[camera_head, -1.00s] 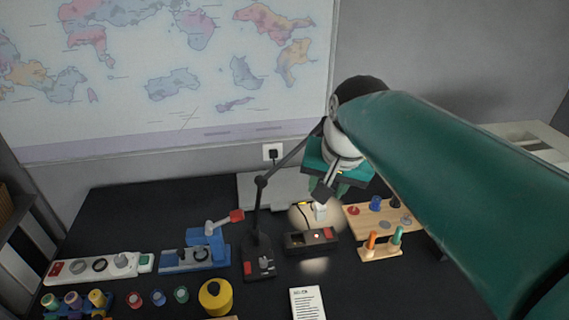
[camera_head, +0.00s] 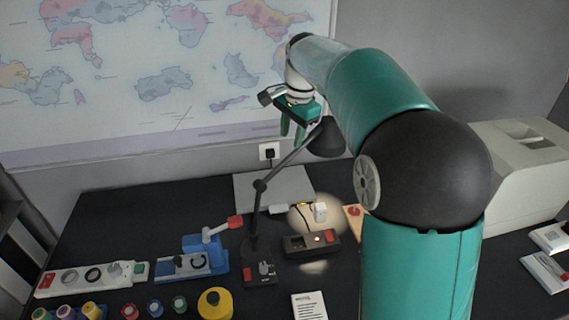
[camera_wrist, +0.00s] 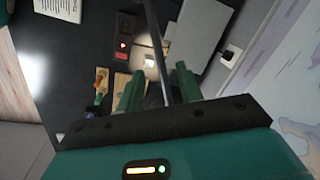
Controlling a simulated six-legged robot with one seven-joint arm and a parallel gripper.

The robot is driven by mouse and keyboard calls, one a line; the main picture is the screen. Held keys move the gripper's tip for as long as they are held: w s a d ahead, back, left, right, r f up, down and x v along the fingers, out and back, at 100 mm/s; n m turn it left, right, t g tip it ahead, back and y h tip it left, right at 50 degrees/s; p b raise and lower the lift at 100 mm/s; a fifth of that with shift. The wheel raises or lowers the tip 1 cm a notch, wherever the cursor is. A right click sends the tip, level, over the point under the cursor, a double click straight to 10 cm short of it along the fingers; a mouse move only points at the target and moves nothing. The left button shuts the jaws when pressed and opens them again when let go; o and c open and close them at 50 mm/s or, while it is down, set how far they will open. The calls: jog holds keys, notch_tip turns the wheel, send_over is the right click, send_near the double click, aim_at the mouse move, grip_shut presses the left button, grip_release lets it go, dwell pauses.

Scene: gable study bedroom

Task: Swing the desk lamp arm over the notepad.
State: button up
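The desk lamp has a black base (camera_head: 260,272) with a red button, a thin jointed arm (camera_head: 287,163) and a dark shade (camera_head: 326,140). Its light falls on the desk to the right of the base. The notepad (camera_head: 309,306) is a white printed sheet at the front edge, right of the lamp base; in the wrist view it shows at the top left (camera_wrist: 58,8). My gripper (camera_head: 292,132) is open, high by the upper lamp arm, just left of the shade. In the wrist view a thin rod of the lamp (camera_wrist: 156,40) runs between the open fingers (camera_wrist: 157,72); contact cannot be told.
A dark box with a red button (camera_head: 312,243) and a small white block (camera_head: 320,212) stand in the light. A blue device (camera_head: 203,255), a white strip (camera_head: 92,279) and a yellow spool (camera_head: 215,303) are at left. A grey wall with a map is behind.

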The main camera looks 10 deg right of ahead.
aim_at(287, 158)
jog(key=f, duration=0.3)
jog(key=w+f, duration=0.1)
jog(key=f, duration=0.3)
jog(key=a+f, duration=0.1)
jog(key=f, duration=0.3)
jog(key=shift+w+f, duration=0.15)
jog(key=shift+w, duration=0.05)
jog(key=shift+s, duration=0.1)
jog(key=shift+c, duration=0.5)
grip_shut()
